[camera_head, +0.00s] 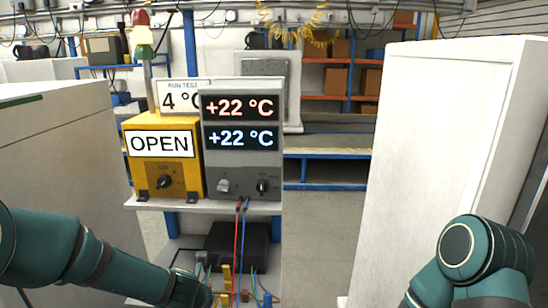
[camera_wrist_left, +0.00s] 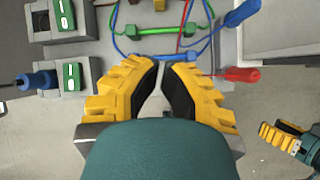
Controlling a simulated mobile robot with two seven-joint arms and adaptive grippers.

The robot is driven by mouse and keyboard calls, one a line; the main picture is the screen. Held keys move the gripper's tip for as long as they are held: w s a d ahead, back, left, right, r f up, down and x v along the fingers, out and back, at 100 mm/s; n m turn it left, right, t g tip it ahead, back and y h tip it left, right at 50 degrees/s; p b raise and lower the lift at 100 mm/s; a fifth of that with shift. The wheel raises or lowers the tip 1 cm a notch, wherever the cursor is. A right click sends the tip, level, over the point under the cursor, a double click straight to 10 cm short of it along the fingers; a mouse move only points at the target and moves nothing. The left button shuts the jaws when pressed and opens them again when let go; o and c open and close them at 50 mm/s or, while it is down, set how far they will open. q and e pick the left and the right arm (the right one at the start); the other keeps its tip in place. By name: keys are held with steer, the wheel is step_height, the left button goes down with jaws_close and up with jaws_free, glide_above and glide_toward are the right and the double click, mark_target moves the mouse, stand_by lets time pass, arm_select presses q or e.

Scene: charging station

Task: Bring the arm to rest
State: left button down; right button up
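My left arm (camera_head: 110,272) reaches in from the left in the head view, low in front of the workbench. My left gripper (camera_wrist_left: 161,63) has yellow fingers with black pads. Its tips stand a narrow gap apart with nothing seen between them. My right arm (camera_head: 472,260) is folded at the lower right. My right gripper (camera_wrist_left: 284,137) shows only partly at the right edge of the left wrist view, and its opening is unclear.
A yellow box marked OPEN (camera_head: 165,158) and a grey temperature display unit (camera_head: 242,145) stand on the shelf. White cabinets (camera_head: 440,170) flank both sides. Floor is free at centre right.

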arm_select(q)
step_height(320, 180, down, 10)
steer(key=s+d+m+g, duration=0.1)
steer(key=s+m, duration=0.1)
steer(key=m, duration=0.8)
steer(key=s+d+f+m+g+h+b, duration=0.1)
steer(key=s+d+f+m+g, duration=0.1)
steer(key=s+f+m, duration=0.4)
steer(key=s+d+f+m+g+h+b, duration=0.1)
steer(key=s+f+m, duration=0.4)
steer(key=m, duration=1)
steer(key=s+d+h, duration=0.1)
steer(key=s+d, duration=0.1)
steer(key=shift+s+d+f+g+h, duration=0.3)
steer(key=shift+s+d+f+g, duration=0.05)
steer(key=shift+d+f+g, duration=0.05)
arm_select(e)
steer(key=f, duration=0.2)
steer(key=shift+w+f, duration=0.35)
steer(key=shift+f, duration=0.05)
